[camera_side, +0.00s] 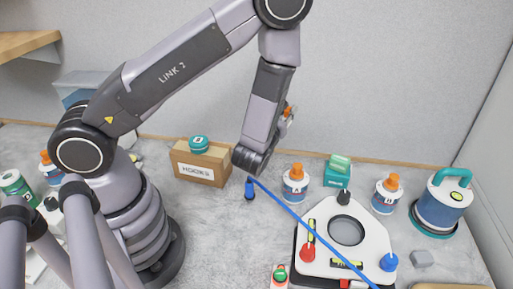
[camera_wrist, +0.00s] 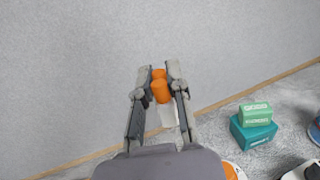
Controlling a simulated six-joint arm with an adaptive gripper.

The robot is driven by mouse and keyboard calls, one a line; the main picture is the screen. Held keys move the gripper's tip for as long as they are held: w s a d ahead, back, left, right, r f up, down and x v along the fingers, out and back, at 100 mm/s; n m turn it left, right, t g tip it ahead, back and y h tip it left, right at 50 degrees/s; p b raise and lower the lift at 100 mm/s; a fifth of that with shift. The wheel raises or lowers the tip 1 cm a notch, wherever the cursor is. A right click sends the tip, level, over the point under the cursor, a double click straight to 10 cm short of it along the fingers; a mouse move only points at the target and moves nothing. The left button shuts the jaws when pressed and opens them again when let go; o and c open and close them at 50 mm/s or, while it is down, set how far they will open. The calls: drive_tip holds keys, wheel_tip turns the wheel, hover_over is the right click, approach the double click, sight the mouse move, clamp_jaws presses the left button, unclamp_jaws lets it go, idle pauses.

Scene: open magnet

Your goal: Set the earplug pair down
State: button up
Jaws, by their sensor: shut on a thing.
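The earplug pair (camera_wrist: 160,91) shows in the wrist view as two short orange cylinders, one behind the other, between the fingers. My gripper (camera_wrist: 159,84) is shut on it. A pale strip hangs below the plugs between the fingers; I cannot tell what it is. In the side view my gripper (camera_side: 287,118) is mostly hidden behind my wrist link, with a bit of orange showing. It is held up in front of the grey back wall, above the bench (camera_side: 225,235).
A cardboard box (camera_side: 200,165) stands left of centre. Orange-capped bottles A (camera_side: 295,184) and B (camera_side: 386,193) flank a teal box (camera_side: 337,174). A white plate with a round hole (camera_side: 337,214) lies front right, crossed by a blue cord (camera_side: 301,222). A blue canister (camera_side: 441,205) stands far right.

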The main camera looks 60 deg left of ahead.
drive_tip(key=shift+s+a+f+n+g+y, duration=0.25)
drive_tip(key=shift+a+f+n+g+y, duration=1.15)
drive_tip(key=shift+f, duration=1.85)
drive_tip(key=shift+s+a+f+n+g+y, duration=0.25)
drive_tip(key=shift+a+f+n+g+y, duration=1.15)
drive_tip(key=shift+f, duration=1.9)
drive_tip(key=shift+s+a+f+n+g+y, duration=0.25)
drive_tip(key=shift+a+f+n+g+y, duration=1.1)
drive_tip(key=shift+f, duration=1.9)
drive_tip(key=shift+d+f+m+g+h, duration=0.25)
drive_tip(key=shift+d+f+m, duration=0.1)
drive_tip(key=shift+d+f, duration=0.25)
drive_tip(key=o, duration=0.8)
drive_tip(key=shift+a, duration=0.1)
